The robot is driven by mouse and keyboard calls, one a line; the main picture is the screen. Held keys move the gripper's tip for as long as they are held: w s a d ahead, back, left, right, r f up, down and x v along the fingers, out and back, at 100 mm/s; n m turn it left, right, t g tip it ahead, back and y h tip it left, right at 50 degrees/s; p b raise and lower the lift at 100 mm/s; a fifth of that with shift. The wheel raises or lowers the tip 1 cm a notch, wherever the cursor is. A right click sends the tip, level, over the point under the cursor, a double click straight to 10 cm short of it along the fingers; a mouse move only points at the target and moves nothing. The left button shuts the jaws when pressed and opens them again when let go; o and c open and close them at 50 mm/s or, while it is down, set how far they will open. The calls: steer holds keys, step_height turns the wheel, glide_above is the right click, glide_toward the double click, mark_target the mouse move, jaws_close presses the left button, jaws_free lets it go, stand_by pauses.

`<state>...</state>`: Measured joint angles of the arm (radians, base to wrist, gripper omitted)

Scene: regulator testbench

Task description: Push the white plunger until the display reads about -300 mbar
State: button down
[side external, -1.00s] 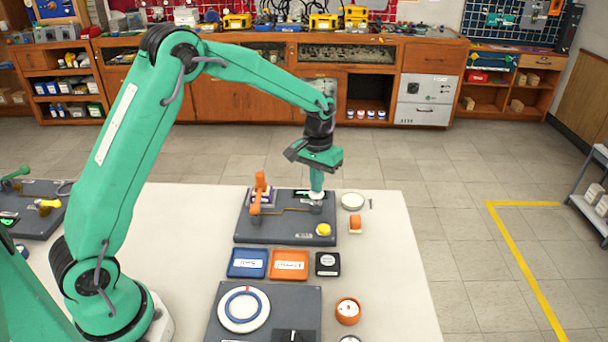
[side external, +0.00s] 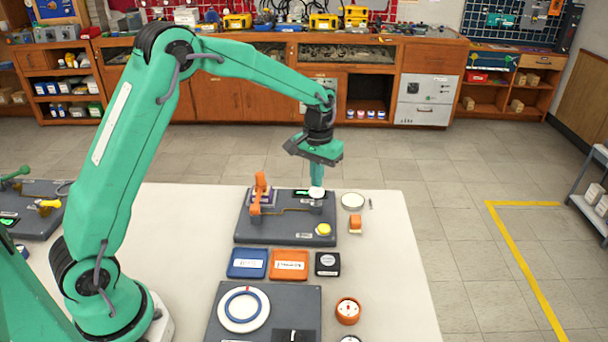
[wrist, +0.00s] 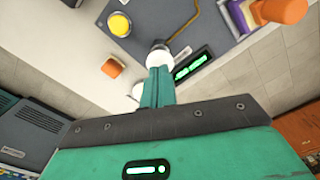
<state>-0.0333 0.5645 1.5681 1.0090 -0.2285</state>
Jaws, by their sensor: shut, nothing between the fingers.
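The white plunger (side external: 316,192) is a round white knob at the back right of the dark grey testbench board (side external: 275,238). My gripper (side external: 317,181) points straight down at it, shut and empty, with its tips at or just over the knob. In the wrist view the shut fingers (wrist: 159,72) end at the white plunger (wrist: 158,56); contact cannot be told for sure. The display (wrist: 192,66) beside the plunger is lit green, but its digits are too small to read.
On the board are an orange lever (side external: 260,190) and a yellow button (side external: 323,229). A round pale dish (side external: 353,201) and an orange block (side external: 355,225) stand close by at right. Blue (side external: 247,263) and orange (side external: 289,265) trays lie in front.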

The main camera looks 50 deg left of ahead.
steer(key=shift+r, duration=0.1)
step_height(320, 180, up, 6)
steer(key=shift+f, duration=0.1)
stand_by(0.7)
steer(key=s+d+r+m+t, duration=0.1)
steer(key=s+r+t, duration=0.2)
steer(key=s+r, duration=0.9)
steer(key=s+f+m+t, duration=0.2)
steer(key=s+f, duration=0.1)
steer(key=s, duration=1.3)
steer(key=shift+s+d+f+t, duration=0.25)
steer(key=shift+d+t, duration=0.05)
steer(key=shift+d, duration=0.05)
